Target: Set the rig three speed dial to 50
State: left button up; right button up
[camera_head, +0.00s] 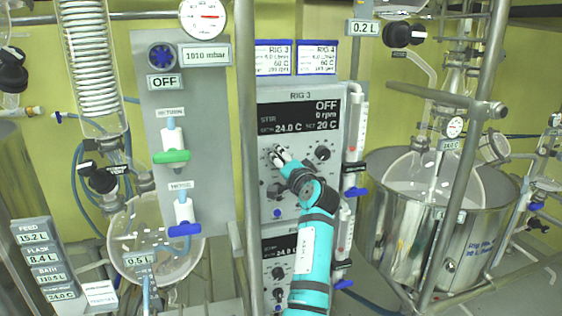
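The rig three control panel (333,190) is a grey box headed RIG 3. Its dark display (299,117) reads OFF, 0 rpm, bath 24.0 C and set 20 C. A black dial (322,153) shows at its upper right and another dark knob (274,191) at its lower left. Dial labels are too small to read, so I cannot tell which is the speed dial. The gripper hides that patch and whatever dial is there; contact is unclear.
A vertical metal post (248,150) stands just left of the panel. Flow tubes with blue valves (355,191) line its right edge. A second panel (272,245) sits below. A steel bath (400,235) with a glass flask stands at right.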

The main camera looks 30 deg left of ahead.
pick_arm(q)
jog(key=c, duration=0.8)
jog(key=shift+o, duration=0.2)
pick_arm(e)
jog(key=shift+w+a+r, duration=0.1)
pick_arm(q)
jog(key=shift+a+f+m+t+p, duration=0.15)
jog(key=shift+m+p, duration=1.2)
jog(key=shift+m, duration=0.85)
jog(key=shift+d+m+t+p, duration=0.15)
jog(key=shift+m+p, duration=1.2)
jog(key=shift+m, duration=0.85)
pick_arm(e)
jog(key=shift+w+r, duration=0.15)
jog(key=shift+r, duration=2.55)
